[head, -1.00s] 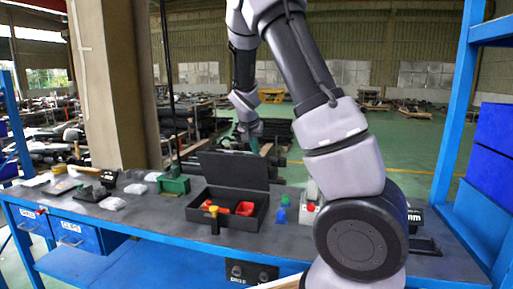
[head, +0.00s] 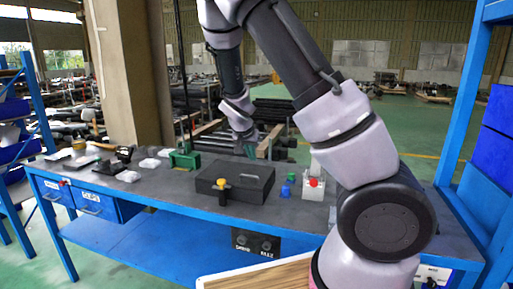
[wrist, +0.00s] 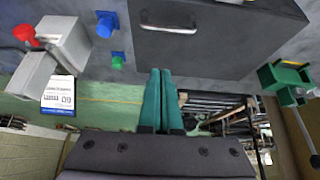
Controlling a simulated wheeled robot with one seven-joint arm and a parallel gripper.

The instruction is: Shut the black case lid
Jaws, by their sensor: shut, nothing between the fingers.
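The black case (head: 250,184) sits on the grey workbench, and its lid lies down flat over the box, so the inside is hidden. I cannot tell whether it is latched. In the wrist view the case's dark surface (wrist: 215,45) fills the upper part, with a handle-like bar on it. My gripper (head: 250,150) is just behind the case's far edge, in the head view. Its teal fingers (wrist: 161,85) are together and empty, and appear apart from the case in the wrist view.
A yellow-topped piece (head: 221,183) stands at the case's front. Right of the case are blue (head: 291,177) and green (head: 286,191) pieces and a white box with a red button (head: 314,182). A green container (head: 184,160) stands left.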

